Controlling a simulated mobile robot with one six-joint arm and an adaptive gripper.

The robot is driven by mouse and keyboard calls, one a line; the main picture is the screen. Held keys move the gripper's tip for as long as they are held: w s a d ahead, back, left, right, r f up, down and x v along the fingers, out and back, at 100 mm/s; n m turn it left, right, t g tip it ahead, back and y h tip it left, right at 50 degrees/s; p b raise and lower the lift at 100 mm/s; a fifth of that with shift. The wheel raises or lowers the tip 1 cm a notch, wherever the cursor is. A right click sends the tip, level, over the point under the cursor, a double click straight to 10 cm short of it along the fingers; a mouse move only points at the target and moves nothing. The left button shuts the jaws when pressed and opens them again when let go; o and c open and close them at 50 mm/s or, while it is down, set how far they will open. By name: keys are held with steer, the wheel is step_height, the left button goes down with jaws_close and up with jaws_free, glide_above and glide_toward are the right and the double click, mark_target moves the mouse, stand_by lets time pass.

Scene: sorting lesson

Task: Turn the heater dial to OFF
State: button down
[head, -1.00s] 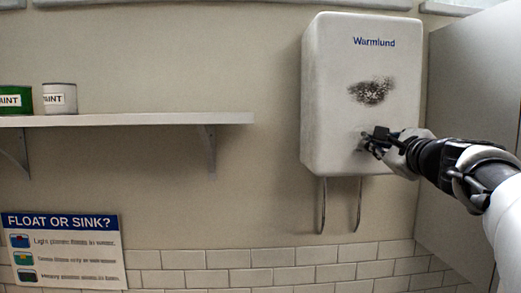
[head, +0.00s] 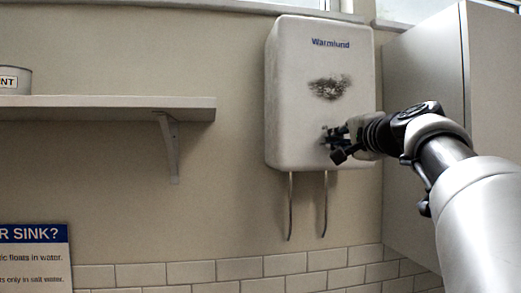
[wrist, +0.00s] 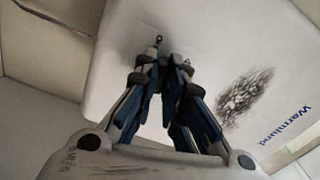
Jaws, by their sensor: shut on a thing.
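The white heater (head: 290,95), marked Warmlund, hangs on the wall and fills much of the wrist view (wrist: 200,40). My gripper (head: 331,139) is at the lower front of the heater. In the wrist view my gripper (wrist: 170,62) has its fingertips close together at the heater's face, shut on the dial. The fingers hide nearly all of the dial, so its pointer and any OFF mark cannot be read.
A dark sooty patch (head: 329,87) marks the heater's front above my gripper. Two pipes (head: 291,205) run down below it. A grey cabinet (head: 425,75) stands close on the right. A shelf (head: 110,108) with a paint can (head: 14,80) is on the left.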

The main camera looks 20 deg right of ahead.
steer(key=shift+f+n+b, duration=0.15)
steer(key=shift+n+b, duration=0.85)
steer(key=shift+n, duration=0.7)
steer(key=c, duration=1.7)
jaws_free()
steer(key=v, duration=1.2)
